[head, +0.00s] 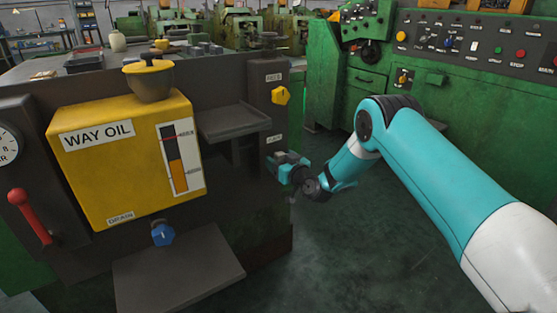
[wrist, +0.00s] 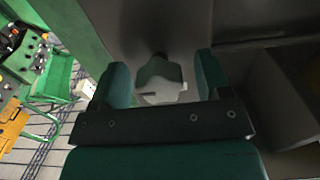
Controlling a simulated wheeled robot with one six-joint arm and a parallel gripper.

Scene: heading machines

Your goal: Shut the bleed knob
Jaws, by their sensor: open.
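My gripper (head: 287,168) is at the right end of the dark machine panel, just below a small label (head: 274,138) that is too small to read surely. In the wrist view my gripper (wrist: 161,68) is open, with one finger on each side of a pale grey knob (wrist: 165,92). A short dark line shows on the knob. The knob stands between the fingers; I cannot tell whether they touch it. In the head view my gripper hides this knob. I take it for the bleed knob by the label above.
A yellow knob (head: 280,95) sits above my gripper. The yellow way oil tank (head: 120,165), a blue drain knob (head: 162,234) and a red lever (head: 30,217) are to the left. A shelf (head: 235,121) juts out nearby. Green machines (head: 440,80) stand behind; the floor (head: 370,240) is open.

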